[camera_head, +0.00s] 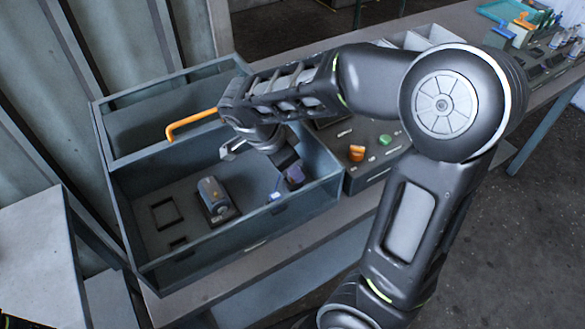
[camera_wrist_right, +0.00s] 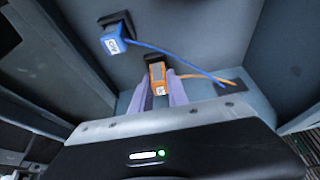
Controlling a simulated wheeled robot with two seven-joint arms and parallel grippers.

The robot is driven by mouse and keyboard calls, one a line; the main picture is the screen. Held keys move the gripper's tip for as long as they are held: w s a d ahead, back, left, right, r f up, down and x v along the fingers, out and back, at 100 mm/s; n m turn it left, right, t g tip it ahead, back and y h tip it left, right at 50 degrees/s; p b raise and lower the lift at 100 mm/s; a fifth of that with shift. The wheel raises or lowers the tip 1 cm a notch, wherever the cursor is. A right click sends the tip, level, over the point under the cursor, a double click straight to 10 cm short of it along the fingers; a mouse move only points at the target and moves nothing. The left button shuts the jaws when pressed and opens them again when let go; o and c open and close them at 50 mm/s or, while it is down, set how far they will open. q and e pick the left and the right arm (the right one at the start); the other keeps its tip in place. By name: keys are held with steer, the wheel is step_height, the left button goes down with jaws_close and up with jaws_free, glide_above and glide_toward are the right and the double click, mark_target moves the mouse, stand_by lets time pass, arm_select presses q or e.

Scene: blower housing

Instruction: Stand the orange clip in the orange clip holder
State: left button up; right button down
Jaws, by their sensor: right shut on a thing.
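The orange clip (camera_wrist_right: 158,78) sits between the two purple fingers of my right gripper (camera_wrist_right: 162,88), which is shut on it. An orange cable (camera_wrist_right: 205,76) runs from it to the right. A black holder (camera_wrist_right: 154,58) is right at the clip's far end in the right wrist view; I cannot tell how deep the clip sits in it. In the head view my right gripper (camera_head: 291,174) reaches down inside the grey housing (camera_head: 200,255), at its right end, and hides the clip. My left gripper is out of view.
A blue clip (camera_wrist_right: 115,42) with a blue cable stands in another black holder, left of the orange clip. A dark motor-like block (camera_head: 214,198) and a square frame (camera_head: 166,213) are on the housing floor. The housing walls are close around my gripper.

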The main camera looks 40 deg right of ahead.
steer(key=shift+f+b, duration=0.6)
stand_by(0.7)
steer(key=c, duration=1.2)
jaws_free()
steer(key=shift+a+r, duration=0.1)
steer(key=shift+r, duration=0.25)
steer(key=v, duration=0.7)
steer(key=shift+b, duration=0.3)
steer(key=shift+w+a, duration=0.1)
